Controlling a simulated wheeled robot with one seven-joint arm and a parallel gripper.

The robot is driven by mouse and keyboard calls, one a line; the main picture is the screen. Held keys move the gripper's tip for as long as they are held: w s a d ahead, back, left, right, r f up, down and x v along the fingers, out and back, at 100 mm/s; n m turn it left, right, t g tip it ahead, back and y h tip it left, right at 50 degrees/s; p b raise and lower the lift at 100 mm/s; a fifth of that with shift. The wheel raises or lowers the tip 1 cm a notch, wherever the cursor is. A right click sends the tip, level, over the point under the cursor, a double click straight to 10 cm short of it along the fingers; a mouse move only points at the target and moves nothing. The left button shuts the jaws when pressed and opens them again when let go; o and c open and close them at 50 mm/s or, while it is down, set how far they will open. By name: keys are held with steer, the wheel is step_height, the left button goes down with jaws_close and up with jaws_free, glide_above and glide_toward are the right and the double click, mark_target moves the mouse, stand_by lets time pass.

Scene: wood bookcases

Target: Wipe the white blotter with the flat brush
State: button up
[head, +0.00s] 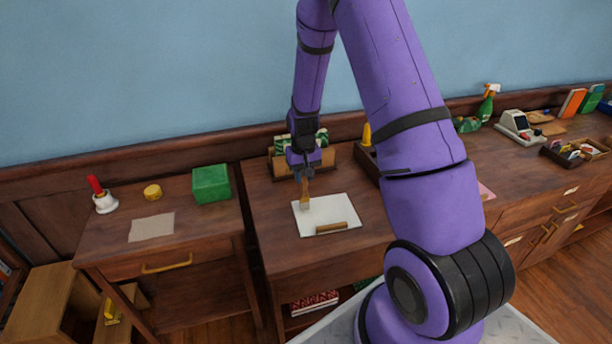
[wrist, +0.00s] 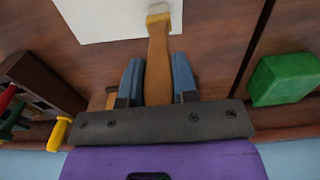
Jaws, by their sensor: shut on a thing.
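The white blotter (head: 343,208) lies flat on the middle cabinet's top, with a brown wooden strip (head: 338,228) along its front edge. The flat brush (head: 305,194) has a wooden handle and points down at the blotter's left part. My gripper (head: 304,173) is shut on the brush handle above the back left of the blotter. In the wrist view the handle (wrist: 159,62) stands between the blue fingers (wrist: 158,82). The pale bristle end reaches over the blotter (wrist: 110,15). I cannot tell whether the bristles touch it.
A wooden holder (head: 283,165) stands behind the blotter. A spray bottle (head: 487,104) and a cash register (head: 518,126) are at the right.

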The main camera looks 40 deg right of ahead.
steer(key=shift+w+a, duration=0.15)
steer(key=shift+a, duration=0.2)
steer(key=shift+w+a+r, duration=0.1)
steer(key=shift+a+r, duration=0.1)
steer(key=shift+d+r, duration=0.1)
steer(key=shift+r, duration=3.65)
